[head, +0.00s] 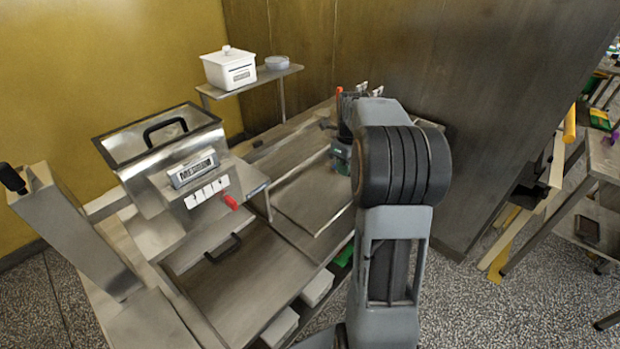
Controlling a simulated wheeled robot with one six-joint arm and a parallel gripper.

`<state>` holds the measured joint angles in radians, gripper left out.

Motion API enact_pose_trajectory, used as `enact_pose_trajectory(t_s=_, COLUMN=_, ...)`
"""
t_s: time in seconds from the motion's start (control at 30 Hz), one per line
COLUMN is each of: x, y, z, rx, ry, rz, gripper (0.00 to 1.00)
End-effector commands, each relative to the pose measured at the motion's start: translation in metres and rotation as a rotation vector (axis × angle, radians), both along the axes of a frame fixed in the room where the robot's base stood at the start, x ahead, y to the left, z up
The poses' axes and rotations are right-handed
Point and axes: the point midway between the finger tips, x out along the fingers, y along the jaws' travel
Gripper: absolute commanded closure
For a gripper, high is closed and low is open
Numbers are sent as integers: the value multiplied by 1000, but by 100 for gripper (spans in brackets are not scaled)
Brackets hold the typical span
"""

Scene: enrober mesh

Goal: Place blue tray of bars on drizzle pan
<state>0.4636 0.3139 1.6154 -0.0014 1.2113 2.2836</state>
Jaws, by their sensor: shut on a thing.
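My arm reaches away over the steel bench on the right of the machine, and its thick black joint covers much of the far end. Only part of my gripper (342,132) shows to the left of that joint, low over the far part of the bench. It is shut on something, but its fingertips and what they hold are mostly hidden. I cannot make out the blue tray or any bars. A flat, shallow metal pan (312,205) lies on the bench below my gripper; I cannot tell whether it is the drizzle pan.
A steel enrober machine (163,158) with a black handle and red lever stands at the left. A white lidded box (229,71) sits on a small back shelf. A brown wall (490,110) closes the right side. A side table (603,160) stands at the far right.

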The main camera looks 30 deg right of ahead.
Motion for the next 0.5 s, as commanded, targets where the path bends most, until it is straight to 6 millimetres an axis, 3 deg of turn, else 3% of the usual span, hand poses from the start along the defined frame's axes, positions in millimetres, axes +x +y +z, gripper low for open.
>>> enact_pose_trajectory(t_s=0.3, x=52, y=54, z=-31, rx=1, ry=3, rz=0, gripper=100)
enact_pose_trajectory(t_s=0.5, x=71, y=73, z=-64, rx=1, ry=3, rz=-4, gripper=100)
